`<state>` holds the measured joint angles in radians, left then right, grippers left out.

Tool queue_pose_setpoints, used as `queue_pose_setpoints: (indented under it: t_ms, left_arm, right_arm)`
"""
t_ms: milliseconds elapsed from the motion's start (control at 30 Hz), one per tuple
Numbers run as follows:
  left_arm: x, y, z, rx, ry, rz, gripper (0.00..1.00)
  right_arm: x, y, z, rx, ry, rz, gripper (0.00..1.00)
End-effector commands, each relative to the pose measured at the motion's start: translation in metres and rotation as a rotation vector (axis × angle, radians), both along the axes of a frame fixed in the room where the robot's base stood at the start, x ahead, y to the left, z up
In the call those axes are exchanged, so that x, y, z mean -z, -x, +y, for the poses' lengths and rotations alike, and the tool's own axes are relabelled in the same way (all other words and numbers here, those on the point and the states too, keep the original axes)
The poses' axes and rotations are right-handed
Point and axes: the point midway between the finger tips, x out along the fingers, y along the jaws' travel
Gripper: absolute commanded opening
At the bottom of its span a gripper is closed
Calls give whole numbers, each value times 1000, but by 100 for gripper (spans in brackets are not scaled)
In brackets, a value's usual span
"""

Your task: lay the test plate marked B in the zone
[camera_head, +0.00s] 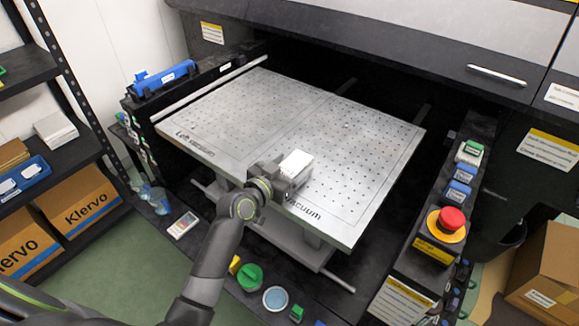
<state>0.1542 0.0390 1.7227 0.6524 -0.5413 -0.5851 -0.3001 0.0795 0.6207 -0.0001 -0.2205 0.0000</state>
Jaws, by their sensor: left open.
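A small white block-like piece (297,162) shows at the tip of my left gripper (284,173), over the front middle of the perforated metal table (345,126). No letter can be read on it, so I cannot tell whether it is test plate B. My left gripper is open, with its fingers close to this piece; the gripper body hides part of the contact. The table has thin outlined areas, with "Left vacuum" printed at the left and a partly hidden "vacuum" label at the front. My right gripper is not in view.
A red emergency button (452,219) and several switches stand on the right console. A dark printer housing (400,50) overhangs the table's back. A blue tool (163,77) lies at the left. Shelves with boxes (78,202) stand far left. Most of the tabletop is clear.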

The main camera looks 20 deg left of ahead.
Motion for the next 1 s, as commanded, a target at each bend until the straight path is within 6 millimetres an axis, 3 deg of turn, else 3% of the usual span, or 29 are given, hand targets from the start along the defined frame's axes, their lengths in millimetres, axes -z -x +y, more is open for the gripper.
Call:
queue_pose_setpoints:
  t_ms: [167, 267, 700, 1000]
  left_arm:
    - [-6, 0, 0, 0, 0, 0, 74]
    - [-4, 11, 4, -1, -1, -1, 74]
    - [-15, 85, 31, 0, -3, 1, 74]
    - [-20, 111, 40, 0, 0, 1, 74]
  right_arm:
    - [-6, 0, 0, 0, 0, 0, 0]
    - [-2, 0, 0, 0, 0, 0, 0]
    - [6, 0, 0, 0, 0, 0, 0]
    - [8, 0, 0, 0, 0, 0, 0]
